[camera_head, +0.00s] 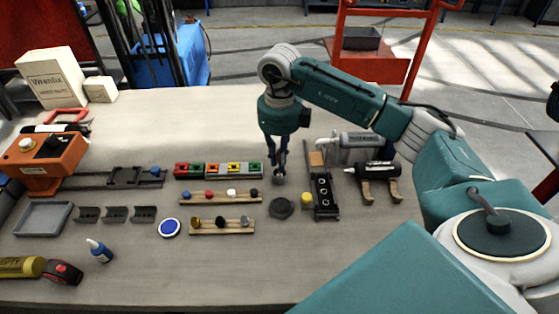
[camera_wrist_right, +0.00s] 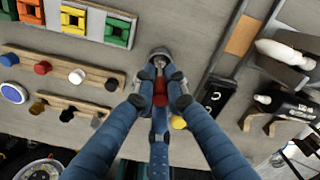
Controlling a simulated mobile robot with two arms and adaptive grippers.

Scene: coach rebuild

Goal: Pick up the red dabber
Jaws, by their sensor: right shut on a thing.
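My right gripper (camera_head: 278,162) points down over the middle of the table, behind a dark round disc (camera_head: 281,207). In the right wrist view its fingers (camera_wrist_right: 158,88) are closed around a small piece with a red part, which I take for the red dabber (camera_wrist_right: 160,99). A grey rounded end (camera_head: 279,179) shows below the fingertips. The fingers hide much of the piece. I cannot tell whether it touches the table. My left gripper is not in view.
Left of the gripper are coloured blocks (camera_head: 218,169) and two wooden racks (camera_head: 220,197) with small knobs, one red. The table behind is mostly clear.

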